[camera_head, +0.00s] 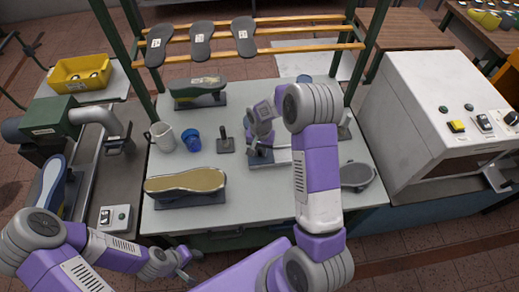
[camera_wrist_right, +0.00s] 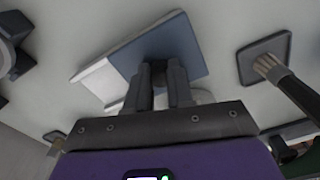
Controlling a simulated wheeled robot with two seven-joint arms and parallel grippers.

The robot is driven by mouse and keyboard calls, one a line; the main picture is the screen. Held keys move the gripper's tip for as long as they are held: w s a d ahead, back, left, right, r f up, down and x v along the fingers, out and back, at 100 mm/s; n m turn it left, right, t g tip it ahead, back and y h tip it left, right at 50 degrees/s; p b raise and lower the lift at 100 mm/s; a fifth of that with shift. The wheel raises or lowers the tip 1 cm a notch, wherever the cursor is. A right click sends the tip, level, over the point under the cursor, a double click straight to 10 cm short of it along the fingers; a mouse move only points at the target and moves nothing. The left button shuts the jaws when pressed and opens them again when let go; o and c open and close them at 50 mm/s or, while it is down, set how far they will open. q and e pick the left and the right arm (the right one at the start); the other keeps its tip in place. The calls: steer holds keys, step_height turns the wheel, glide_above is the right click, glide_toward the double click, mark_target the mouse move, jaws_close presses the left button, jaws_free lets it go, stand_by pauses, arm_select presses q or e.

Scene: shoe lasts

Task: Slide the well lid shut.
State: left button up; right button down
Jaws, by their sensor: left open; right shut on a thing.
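My right gripper (camera_head: 262,147) is at a small blue and white block in the middle of the bench. In the right wrist view its fingers (camera_wrist_right: 160,80) are shut on a small dark knob over the blue-grey plate (camera_wrist_right: 192,48), which I take to be the well lid. The fingers hide the knob's base, so I cannot tell how much of the well is covered. My left gripper (camera_head: 184,264) is open and empty off the bench's front edge.
A brush on a square pad (camera_head: 225,142) stands just left of the block. A blue cup (camera_head: 191,139), white jug (camera_head: 161,136) and shoe lasts (camera_head: 186,182) are further left. A grey oval piece (camera_head: 356,175) lies at right. Bare bench (camera_head: 255,198) lies in front.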

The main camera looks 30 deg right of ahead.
mark_target(259, 151)
steer(key=shift+a, duration=0.2)
steer(key=c, duration=1)
jaws_free()
steer(key=shift+w+a, duration=0.1)
step_height(259, 151, up, 8)
steer(key=shift+f, duration=0.2)
